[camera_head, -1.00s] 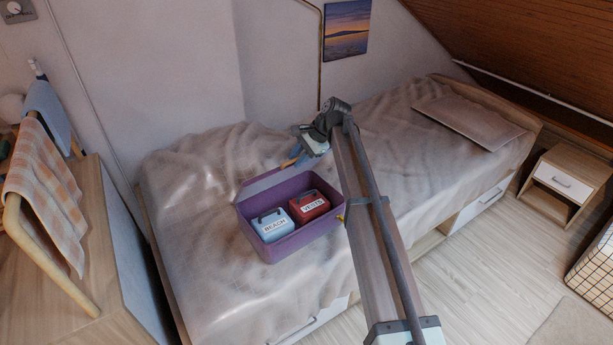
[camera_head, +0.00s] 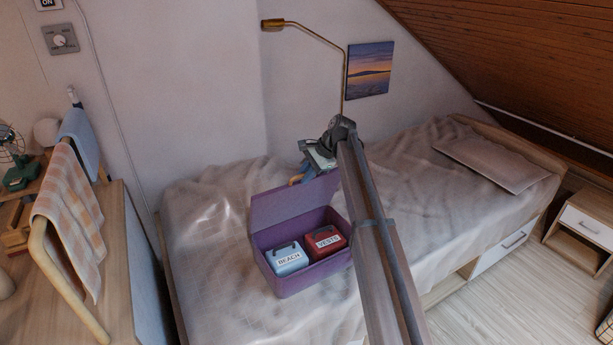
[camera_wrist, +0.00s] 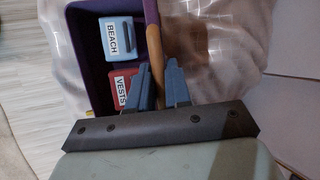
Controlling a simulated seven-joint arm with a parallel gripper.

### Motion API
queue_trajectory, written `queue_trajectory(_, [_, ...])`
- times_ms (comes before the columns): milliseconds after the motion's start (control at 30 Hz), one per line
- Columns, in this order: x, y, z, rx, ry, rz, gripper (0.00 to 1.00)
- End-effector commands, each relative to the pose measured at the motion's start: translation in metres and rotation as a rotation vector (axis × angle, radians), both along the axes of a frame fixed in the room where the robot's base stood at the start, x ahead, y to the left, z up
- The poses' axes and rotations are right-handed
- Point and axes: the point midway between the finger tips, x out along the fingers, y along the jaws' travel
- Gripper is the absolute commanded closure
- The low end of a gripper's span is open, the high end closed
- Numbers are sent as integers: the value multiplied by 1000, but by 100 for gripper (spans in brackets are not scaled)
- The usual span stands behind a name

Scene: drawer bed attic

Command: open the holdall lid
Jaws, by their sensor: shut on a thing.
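The purple holdall (camera_head: 300,282) sits on the bed with its lid (camera_head: 290,207) raised at the back, so the inside shows. Inside are a light blue case marked BEACH (camera_head: 288,262) on the left and a red case marked VESTS (camera_head: 328,248) on the right. My gripper (camera_head: 302,176) is at the lid's upper edge, partly hidden by the arm. In the wrist view, the lid (camera_wrist: 151,12) is seen nearly edge-on, and my gripper's blue fingers (camera_wrist: 160,88) are shut on its tan handle (camera_wrist: 154,48).
A rumpled cover lies on the bed (camera_head: 210,270), with a flat pillow-like panel (camera_head: 495,165) at the far right. A brass wall lamp (camera_head: 310,35) and a picture (camera_head: 369,70) are behind the arm. A wooden cabinet (camera_head: 125,270) stands at the left.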

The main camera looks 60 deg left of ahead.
Motion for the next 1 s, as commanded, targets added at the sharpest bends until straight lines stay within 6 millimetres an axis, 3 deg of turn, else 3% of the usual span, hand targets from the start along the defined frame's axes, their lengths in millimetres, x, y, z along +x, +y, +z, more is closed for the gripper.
queue_trajectory(67, [-1,1,2,7,4,0,100])
queue_trajectory(100, [-1,1,3,7,4,0,81])
queue_trajectory(300, [-1,1,2,5,3,0,62])
queue_trajectory(667, [2,-2,5,3,2,-1,61])
queue_trajectory(1000, [24,-20,53,5,1,-2,61])
